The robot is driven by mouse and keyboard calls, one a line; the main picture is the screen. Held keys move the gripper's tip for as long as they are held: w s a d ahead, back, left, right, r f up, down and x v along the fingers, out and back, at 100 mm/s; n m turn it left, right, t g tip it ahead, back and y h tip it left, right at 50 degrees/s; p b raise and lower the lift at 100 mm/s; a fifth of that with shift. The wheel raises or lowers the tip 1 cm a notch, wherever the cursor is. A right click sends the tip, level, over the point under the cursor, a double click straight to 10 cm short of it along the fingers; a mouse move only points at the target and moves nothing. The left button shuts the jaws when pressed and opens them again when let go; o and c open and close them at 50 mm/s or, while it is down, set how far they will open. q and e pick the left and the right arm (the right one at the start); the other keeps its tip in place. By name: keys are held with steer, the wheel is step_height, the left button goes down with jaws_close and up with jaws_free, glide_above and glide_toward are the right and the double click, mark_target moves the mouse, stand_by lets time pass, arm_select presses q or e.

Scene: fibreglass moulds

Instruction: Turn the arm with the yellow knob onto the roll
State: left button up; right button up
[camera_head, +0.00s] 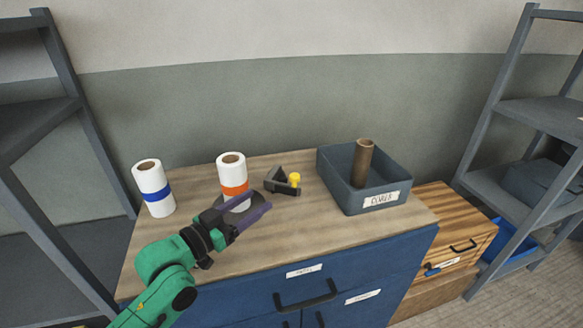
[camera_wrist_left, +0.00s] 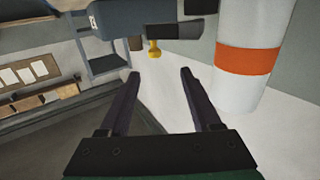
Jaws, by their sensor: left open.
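A white roll with an orange band (camera_head: 232,172) stands upright on the cabinet top; it also shows large at the right of the left wrist view (camera_wrist_left: 246,60). To its right in the head view is a dark grey arm (camera_head: 278,184) with a yellow knob (camera_head: 294,179). The arm points away from the roll, apart from it. In the left wrist view the yellow knob (camera_wrist_left: 154,48) hangs beyond the fingertips, beside the dark arm (camera_wrist_left: 178,31). My left gripper (camera_head: 264,202) is open and empty, in front of the roll, partly hiding its foot. My right gripper is out of view.
A second white roll with a blue band (camera_head: 155,190) stands at the left. A grey bin (camera_head: 345,196) with a label holds a brown tube (camera_head: 362,160) at the right. The wooden top (camera_head: 330,235) is clear in front. Grey shelves stand on both sides.

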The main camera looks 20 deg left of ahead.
mark_target(291, 178)
arm_select(q)
steer(key=p+x, duration=0.1)
steer(key=x, duration=0.3)
steer(key=p+x, duration=0.1)
steer(key=x, duration=0.3)
steer(key=d+p+x, duration=0.1)
steer(key=x, duration=0.3)
steer(key=shift+w+d+r, duration=0.1)
steer(key=shift+d+r, duration=0.1)
steer(key=shift+r, duration=0.1)
steer(key=shift+w+d, duration=0.15)
steer(key=shift+w, duration=0.1)
steer(key=shift+f, duration=0.15)
steer(key=shift+c, duration=0.9)
jaws_close()
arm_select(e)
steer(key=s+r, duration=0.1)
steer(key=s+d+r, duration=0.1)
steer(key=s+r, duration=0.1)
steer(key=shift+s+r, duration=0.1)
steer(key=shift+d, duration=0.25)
